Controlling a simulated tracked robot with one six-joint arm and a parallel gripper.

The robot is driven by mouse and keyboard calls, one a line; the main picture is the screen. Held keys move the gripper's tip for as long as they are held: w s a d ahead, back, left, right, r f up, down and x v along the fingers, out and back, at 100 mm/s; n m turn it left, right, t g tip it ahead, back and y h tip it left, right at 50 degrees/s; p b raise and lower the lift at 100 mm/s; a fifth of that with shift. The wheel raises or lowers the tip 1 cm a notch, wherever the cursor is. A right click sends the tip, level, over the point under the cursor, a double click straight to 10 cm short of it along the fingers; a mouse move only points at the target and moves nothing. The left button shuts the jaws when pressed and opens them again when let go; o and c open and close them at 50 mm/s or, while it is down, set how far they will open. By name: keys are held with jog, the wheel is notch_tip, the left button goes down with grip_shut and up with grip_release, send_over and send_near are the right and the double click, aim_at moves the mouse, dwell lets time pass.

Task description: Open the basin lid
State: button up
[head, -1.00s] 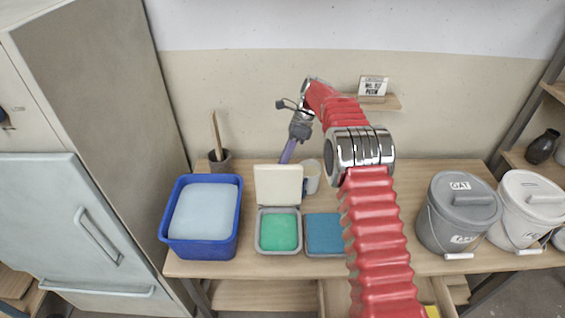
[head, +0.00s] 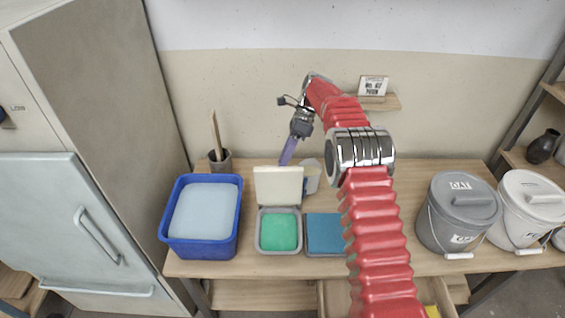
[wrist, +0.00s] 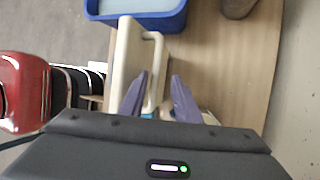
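The basin (head: 262,247) is a small grey square container with green contents, near the table's front. Its cream lid (head: 277,186) stands upright at the basin's back edge, leaving the green contents uncovered. In the wrist view the lid (wrist: 122,68) is seen nearly edge-on, with a raised loop on one face. My gripper (head: 287,153) is behind and above the lid. In the wrist view its two purple fingers (wrist: 160,84) are spread apart with nothing visibly clamped; the left one overlaps the lid's loop side, and contact cannot be told.
A blue tub (head: 167,226) with pale blue contents stands left of the basin. A blue-topped square container (head: 325,235) stands right of it. A cup (head: 312,180) is close behind. Grey (head: 452,225) and white (head: 515,225) lidded buckets stand at the right. A pot (head: 222,165) is back left.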

jog(key=v, duration=0.6)
jog(key=shift+f, duration=0.1)
dwell(0.6)
jog(key=s+d+r+n+t+h, duration=0.1)
jog(key=s+d+r+n+t, duration=0.25)
jog(key=s+r, duration=0.55)
jog(key=s+d+r+n+t+h, duration=0.15)
jog(key=s+d+r+n, duration=0.45)
jog(key=r, duration=0.6)
jog(key=s+d+f+n+t, duration=0.1)
jog(key=s+f+n, duration=0.1)
jog(key=s, duration=0.7)
jog(key=s+d+f+n+t+h, duration=0.1)
jog(key=s+n, duration=0.3)
jog(key=s, duration=0.5)
jog(key=s+d+f+n+t+h, duration=0.1)
jog(key=s+d+f+n+t, duration=0.1)
jog(key=s, duration=0.7)
jog(key=shift+f+n+t, duration=0.3)
jog(key=shift+f+n, duration=0.35)
jog(key=shift+f, duration=0.05)
